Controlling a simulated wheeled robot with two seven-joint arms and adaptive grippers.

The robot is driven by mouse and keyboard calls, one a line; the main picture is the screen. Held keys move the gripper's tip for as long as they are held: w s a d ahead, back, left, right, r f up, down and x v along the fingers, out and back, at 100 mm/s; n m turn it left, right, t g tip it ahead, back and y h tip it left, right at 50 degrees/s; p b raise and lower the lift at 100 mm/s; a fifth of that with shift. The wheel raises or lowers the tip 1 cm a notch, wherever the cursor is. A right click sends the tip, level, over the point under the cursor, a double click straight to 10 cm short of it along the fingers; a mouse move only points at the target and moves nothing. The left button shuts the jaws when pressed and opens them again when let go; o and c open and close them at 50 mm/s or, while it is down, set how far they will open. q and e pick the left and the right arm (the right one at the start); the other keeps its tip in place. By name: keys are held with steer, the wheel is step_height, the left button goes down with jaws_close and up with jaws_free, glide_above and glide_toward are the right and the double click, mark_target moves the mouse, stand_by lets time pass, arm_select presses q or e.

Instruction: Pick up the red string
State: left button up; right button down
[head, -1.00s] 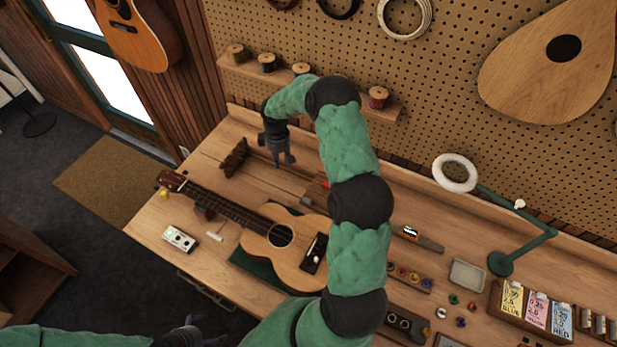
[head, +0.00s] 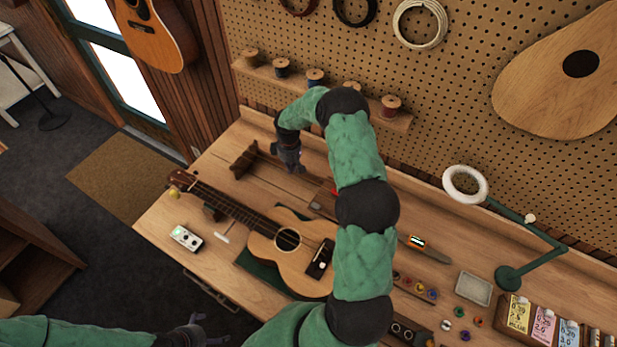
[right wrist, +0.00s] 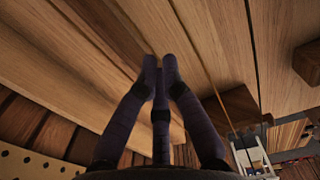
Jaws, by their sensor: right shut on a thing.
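My right gripper (head: 291,168) is low over the back of the workbench, behind the ukulele (head: 290,238). In the right wrist view its fingers (right wrist: 162,72) come together close to the wooden surface. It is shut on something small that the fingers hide. I cannot make out a red string between them. A small red patch (head: 333,190) shows on the bench beside my right forearm, partly covered by it. A red spool (head: 391,106) stands on the wall shelf. My left gripper (head: 205,334) is at the bottom edge, apart from the bench, with its fingers spread and empty.
A dark wooden stand (head: 244,160) is left of my right gripper. A white pedal-like box (head: 187,238) sits at the bench's left. A lamp (head: 509,277), a tray (head: 473,289) and string packets (head: 542,321) are at the right. Pegboard (head: 440,90) rises behind.

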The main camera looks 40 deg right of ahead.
steer(key=s+a+r+p, duration=0.4)
steer(key=a+r, duration=0.1)
steer(key=r, duration=0.4)
steer(key=s+a+r+p, duration=0.4)
steer(key=s+a+r, duration=0.1)
steer(key=r, duration=0.4)
steer(key=shift+a, duration=0.35)
stand_by(0.5)
